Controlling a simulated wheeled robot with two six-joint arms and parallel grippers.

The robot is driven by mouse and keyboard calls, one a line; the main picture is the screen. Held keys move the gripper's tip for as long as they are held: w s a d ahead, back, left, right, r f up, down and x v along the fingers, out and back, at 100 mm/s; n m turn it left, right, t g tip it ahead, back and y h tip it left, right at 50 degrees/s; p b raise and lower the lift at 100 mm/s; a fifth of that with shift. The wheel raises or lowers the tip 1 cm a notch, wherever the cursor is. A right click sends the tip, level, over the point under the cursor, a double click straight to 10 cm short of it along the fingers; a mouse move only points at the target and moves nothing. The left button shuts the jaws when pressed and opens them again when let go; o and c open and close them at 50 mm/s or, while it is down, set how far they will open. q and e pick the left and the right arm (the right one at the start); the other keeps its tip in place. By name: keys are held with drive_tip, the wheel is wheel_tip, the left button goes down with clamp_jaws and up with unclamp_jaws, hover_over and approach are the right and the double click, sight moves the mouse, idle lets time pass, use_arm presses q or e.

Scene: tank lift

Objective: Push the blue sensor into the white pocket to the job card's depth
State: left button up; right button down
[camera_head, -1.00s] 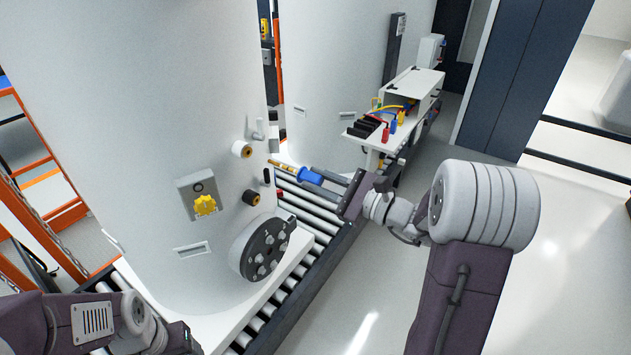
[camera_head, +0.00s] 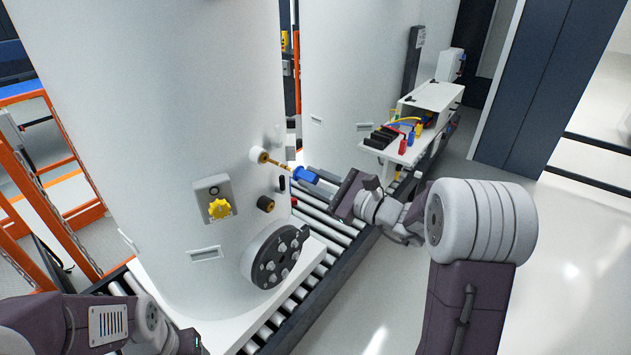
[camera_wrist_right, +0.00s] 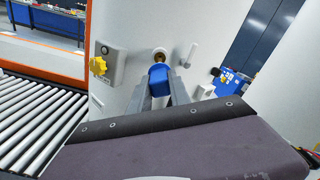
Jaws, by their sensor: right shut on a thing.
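The blue sensor (camera_head: 305,175) has a blue body and a thin brass probe pointing left at the tank wall. My right gripper (camera_head: 318,181) is shut on the blue body; the wrist view shows the sensor (camera_wrist_right: 158,74) between its two fingers (camera_wrist_right: 160,88). The white pocket (camera_head: 256,154) is a short white collar on the tank with a brass-coloured bore. The probe's tip is at the pocket's mouth; I cannot tell how far inside it is. The wrist view shows the pocket (camera_wrist_right: 159,52) just beyond the sensor. My left arm is at the lower left, its gripper not visible. I cannot identify a job card.
The white tank (camera_head: 150,90) also bears a yellow knob (camera_head: 219,208), a black-ringed port (camera_head: 265,204) and a bolted dark flange (camera_head: 278,258). A roller conveyor (camera_head: 325,215) runs beneath. A white bench (camera_head: 400,150) with coloured items stands behind my right gripper.

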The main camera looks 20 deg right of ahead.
idle(0.4)
drive_tip(key=shift+b, duration=0.35)
idle(0.3)
idle(0.7)
drive_tip(key=shift+b, duration=0.5)
drive_tip(key=shift+w+a, duration=0.15)
drive_tip(key=shift+w, duration=0.05)
drive_tip(key=shift+w+a, duration=0.2)
drive_tip(key=shift+w, duration=0.05)
